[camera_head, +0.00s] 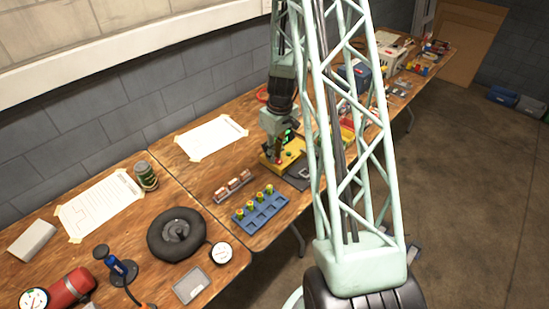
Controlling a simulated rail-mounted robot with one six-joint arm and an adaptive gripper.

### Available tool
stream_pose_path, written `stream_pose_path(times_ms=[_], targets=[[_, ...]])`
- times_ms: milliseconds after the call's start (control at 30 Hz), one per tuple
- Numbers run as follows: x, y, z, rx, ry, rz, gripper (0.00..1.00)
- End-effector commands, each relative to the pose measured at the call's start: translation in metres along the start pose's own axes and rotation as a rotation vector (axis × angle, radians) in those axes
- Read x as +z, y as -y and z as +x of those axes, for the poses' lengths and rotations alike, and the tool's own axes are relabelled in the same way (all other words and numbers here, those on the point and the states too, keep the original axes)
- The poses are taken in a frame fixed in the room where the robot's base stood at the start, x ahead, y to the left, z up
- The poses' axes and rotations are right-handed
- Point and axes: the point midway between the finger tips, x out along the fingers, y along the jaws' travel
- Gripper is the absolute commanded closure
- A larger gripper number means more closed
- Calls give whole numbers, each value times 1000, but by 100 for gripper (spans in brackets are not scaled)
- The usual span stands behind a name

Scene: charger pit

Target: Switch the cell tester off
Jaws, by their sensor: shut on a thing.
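The cell tester, a yellow box (268,164) with a small lit green display (288,136), stands near the middle of the long wooden bench. My gripper (278,160) points down from the arm above and reaches the top of the tester. Its fingers look shut on a small part there, which seems to be the switch. The fingers and the arm's end hide most of that part, so its position cannot be read. A small red spot shows beside the fingertips.
A blue tray (261,221) with several yellow-green cells and a rack of brownish cells (233,188) stand left of the tester. A black wheel (177,233) lies further left. A taped paper sheet (211,137) lies behind. My pale lattice column blocks part of the bench.

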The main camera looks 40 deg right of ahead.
Motion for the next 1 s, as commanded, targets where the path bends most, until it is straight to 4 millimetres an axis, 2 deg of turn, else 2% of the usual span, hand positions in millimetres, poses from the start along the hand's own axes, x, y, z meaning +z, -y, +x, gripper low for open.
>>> stream_pose_path(times_ms=[1000], targets=[[-2, -5, -1, 10, -64, 1, 97]])
